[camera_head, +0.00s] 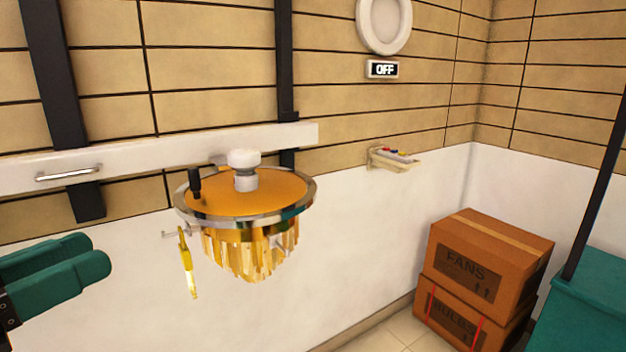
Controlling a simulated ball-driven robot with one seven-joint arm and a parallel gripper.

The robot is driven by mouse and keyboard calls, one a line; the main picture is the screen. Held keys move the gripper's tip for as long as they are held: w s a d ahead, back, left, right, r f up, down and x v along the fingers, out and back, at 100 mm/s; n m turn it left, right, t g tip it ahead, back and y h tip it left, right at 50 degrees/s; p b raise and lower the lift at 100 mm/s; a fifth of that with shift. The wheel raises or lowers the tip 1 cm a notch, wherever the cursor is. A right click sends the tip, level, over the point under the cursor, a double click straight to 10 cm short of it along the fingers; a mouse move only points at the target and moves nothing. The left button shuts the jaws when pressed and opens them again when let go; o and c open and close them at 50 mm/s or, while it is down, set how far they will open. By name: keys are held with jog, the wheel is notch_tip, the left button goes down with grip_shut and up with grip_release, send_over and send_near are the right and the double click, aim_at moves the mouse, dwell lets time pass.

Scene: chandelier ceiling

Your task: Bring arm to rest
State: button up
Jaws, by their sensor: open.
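My gripper (92,254) shows at the lower left edge as two teal, rounded fingers pointing right. It is open, and nothing shows between the fingers. The rest of my arm is mostly out of the frame. The fingers are to the left of the chandelier (300,187) and apart from it. The chandelier has an orange round top with a metal rim and hanging gold crystals. A white bulb-like piece (244,168) and a short black peg (195,183) stand on its top.
A yellow tool (188,266) hangs by the chandelier's left side. A white rail (130,158) with a metal handle (69,173) runs along the wall. Cardboard boxes (487,258) stand in the corner.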

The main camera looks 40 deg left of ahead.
jog(key=w+d+f+n+g+h, duration=0.1)
jog(key=w+d+f+g, duration=0.2)
jog(key=w+d+f, duration=0.55)
jog(key=w+d+f+g+h, duration=0.2)
jog(key=w+d+f, duration=0.4)
jog(key=w+f, duration=0.4)
jog(key=d+f+g, duration=0.4)
jog(key=d+f, duration=0.7)
jog(key=d, duration=0.3)
jog(key=d+f+g, duration=0.3)
jog(key=d+f, duration=0.7)
jog(key=d, duration=0.4)
jog(key=s+d+f+m+g+y, duration=0.1)
jog(key=s+d+f+g, duration=0.3)
jog(key=s+d, duration=0.6)
jog(key=s+d+f+m+g+y, duration=0.1)
jog(key=s+d+f+y, duration=0.1)
jog(key=s+d+f, duration=0.65)
notch_tip(320, 180, up, 17)
jog(key=s+d+p, duration=0.1)
jog(key=s+p, duration=0.1)
jog(key=p, duration=1.2)
jog(key=shift+s+d+n+p, duration=0.15)
jog(key=shift+d+n+p, duration=0.05)
jog(key=shift+n+p, duration=0.1)
